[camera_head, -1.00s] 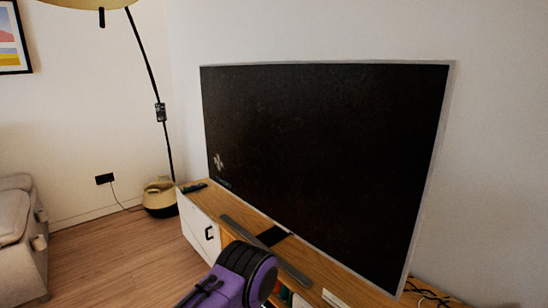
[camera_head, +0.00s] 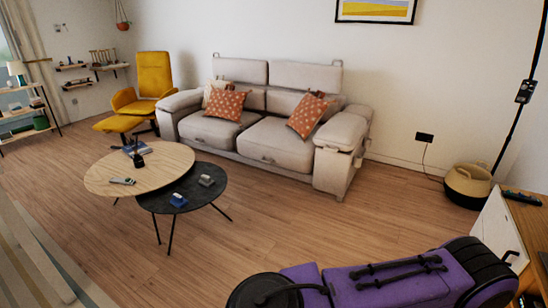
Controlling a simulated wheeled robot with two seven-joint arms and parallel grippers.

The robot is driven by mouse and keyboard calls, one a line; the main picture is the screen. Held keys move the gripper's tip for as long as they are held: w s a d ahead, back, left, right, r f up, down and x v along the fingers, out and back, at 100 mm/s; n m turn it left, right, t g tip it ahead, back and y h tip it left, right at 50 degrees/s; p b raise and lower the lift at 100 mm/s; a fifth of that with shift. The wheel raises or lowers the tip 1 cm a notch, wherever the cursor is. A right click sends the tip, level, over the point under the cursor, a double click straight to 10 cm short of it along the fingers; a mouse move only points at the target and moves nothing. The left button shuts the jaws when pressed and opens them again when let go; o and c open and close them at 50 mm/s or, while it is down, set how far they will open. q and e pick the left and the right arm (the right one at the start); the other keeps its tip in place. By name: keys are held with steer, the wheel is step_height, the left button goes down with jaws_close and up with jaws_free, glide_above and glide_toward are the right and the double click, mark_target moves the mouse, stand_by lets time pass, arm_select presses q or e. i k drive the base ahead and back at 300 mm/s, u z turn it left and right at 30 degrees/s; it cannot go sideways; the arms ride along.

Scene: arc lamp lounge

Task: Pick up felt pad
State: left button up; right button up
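I cannot make out a felt pad for certain in this view. A small blue item (camera_head: 178,201) and a small grey item (camera_head: 206,181) lie on the low dark round table (camera_head: 215,195); they are too small to identify. A purple and black arm link of mine crosses the bottom right. No gripper fingertips show, so neither gripper is in view.
A wooden round table (camera_head: 165,165) overlaps the dark one and carries a remote (camera_head: 122,181). Behind are a beige sofa (camera_head: 270,145) and yellow armchair (camera_head: 152,72). A basket (camera_head: 467,183) and wooden-topped cabinet (camera_head: 497,235) stand right. Floor between is clear.

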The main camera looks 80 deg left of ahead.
mark_target(207, 180)
steer(key=u, duration=3.25)
steer(key=i, duration=0.9)
steer(key=z, duration=0.05)
